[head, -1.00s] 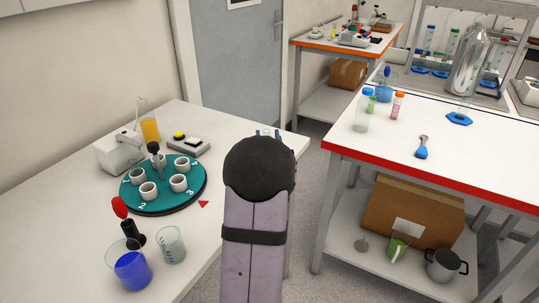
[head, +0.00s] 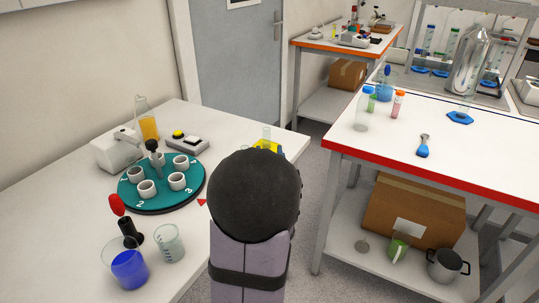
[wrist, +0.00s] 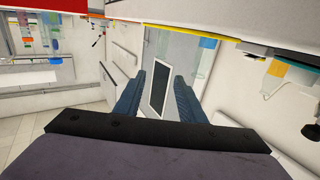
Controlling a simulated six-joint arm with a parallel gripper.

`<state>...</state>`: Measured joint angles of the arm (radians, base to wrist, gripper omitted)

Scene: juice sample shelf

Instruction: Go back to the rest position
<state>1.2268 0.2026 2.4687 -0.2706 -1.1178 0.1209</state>
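My arm rises in the lower middle of the head view, with its dark round joint in front of the left table's right end. My gripper is hidden behind it there. In the wrist view my gripper (wrist: 160,82) has its two blue fingers spread apart. Nothing is held between them; the grey door (wrist: 192,55) and its dark window panel show beyond.
The left table (head: 75,225) bears a green turntable (head: 160,200) with white cups, a blue-filled beaker (head: 128,268), an empty beaker (head: 169,243) and a yellow item (head: 268,146) beside my arm. A red-edged table (head: 480,150) stands right.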

